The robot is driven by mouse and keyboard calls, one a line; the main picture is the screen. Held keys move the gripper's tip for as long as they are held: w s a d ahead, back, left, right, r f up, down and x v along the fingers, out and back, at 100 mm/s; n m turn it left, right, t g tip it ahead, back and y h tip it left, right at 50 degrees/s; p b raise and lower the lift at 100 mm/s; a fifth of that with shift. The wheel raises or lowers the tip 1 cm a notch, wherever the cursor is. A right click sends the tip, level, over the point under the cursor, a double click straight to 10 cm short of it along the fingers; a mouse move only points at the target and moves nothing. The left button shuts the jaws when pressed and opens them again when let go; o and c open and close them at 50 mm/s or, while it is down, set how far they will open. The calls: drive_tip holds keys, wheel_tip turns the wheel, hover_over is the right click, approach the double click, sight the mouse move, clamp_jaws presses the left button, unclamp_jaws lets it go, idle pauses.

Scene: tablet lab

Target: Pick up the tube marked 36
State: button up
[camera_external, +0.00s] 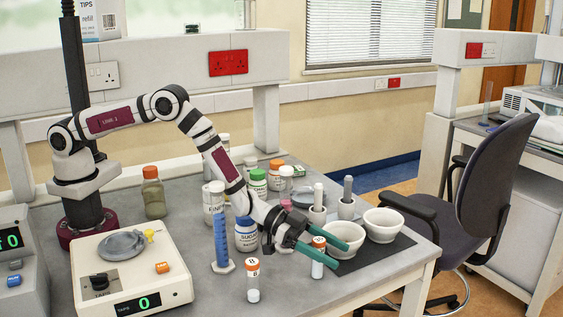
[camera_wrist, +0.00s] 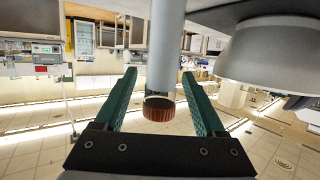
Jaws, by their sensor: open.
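A white tube with an orange cap (camera_external: 318,242) stands upright on the bench, between the two teal fingers of my gripper (camera_external: 343,256). In the wrist view its pale body (camera_wrist: 165,45) and orange-brown cap (camera_wrist: 158,109) show between the open fingers (camera_wrist: 159,74), with a gap visible on both sides. I cannot read its number. A second white tube with an orange cap (camera_external: 253,280) stands on the bench to the left, clear of my gripper. Its dark marking is too small to read surely. My gripper is open and low over the bench.
Two white bowls (camera_external: 382,224) and (camera_external: 346,238) stand on a dark mat (camera_external: 385,254) just right of my gripper. A blue cylinder (camera_external: 221,240), a white bottle with a blue cap (camera_external: 246,236) and a balance (camera_external: 140,265) stand left. The front bench edge is near.

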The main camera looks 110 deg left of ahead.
clamp_jaws()
idle(0.3)
